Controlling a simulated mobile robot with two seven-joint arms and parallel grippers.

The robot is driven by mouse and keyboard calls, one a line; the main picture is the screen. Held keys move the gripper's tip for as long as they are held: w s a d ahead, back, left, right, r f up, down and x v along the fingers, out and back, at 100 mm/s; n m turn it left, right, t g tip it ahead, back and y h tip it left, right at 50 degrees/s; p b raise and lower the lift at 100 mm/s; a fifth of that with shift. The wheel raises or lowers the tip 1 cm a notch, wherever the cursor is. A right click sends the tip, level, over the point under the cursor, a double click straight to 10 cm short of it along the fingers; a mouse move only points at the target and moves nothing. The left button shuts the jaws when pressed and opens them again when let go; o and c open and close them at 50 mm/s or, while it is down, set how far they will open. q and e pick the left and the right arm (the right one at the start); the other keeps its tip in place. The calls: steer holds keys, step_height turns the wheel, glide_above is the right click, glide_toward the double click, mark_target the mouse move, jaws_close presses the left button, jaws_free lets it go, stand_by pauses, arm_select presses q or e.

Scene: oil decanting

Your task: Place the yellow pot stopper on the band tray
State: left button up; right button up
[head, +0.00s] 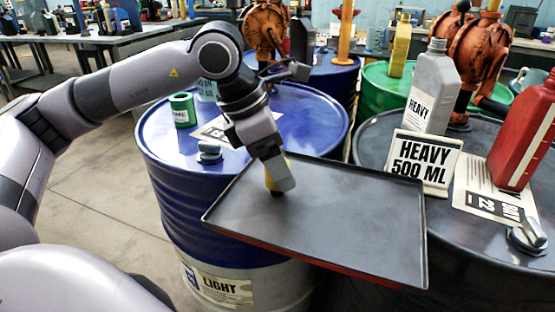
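The band tray (335,215) is a dark, shallow, rimmed tray with a red strip along its front side. It spans the space between the blue drum and the dark drum. My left gripper (279,184) points down over the tray's back left part. It appears shut on the yellow pot stopper (269,181), of which only a yellow sliver shows beside the grey finger. The rest of the stopper is hidden. The fingertips are close to the tray floor; I cannot tell whether the stopper touches it. My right gripper is not in view.
The dark drum holds a grey HEAVY bottle (432,88), a HEAVY 500 ML sign (424,160) and a red bottle (522,140). The tray's middle and right are bare.

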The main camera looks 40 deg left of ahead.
arm_select(q)
steer(key=shift+r, duration=0.15)
steer(key=shift+r, duration=0.25)
steer(key=p+v, duration=0.1)
steer(key=v, duration=1)
steer(key=shift+a+r+p, duration=0.15)
steer(key=shift+r+p, duration=0.15)
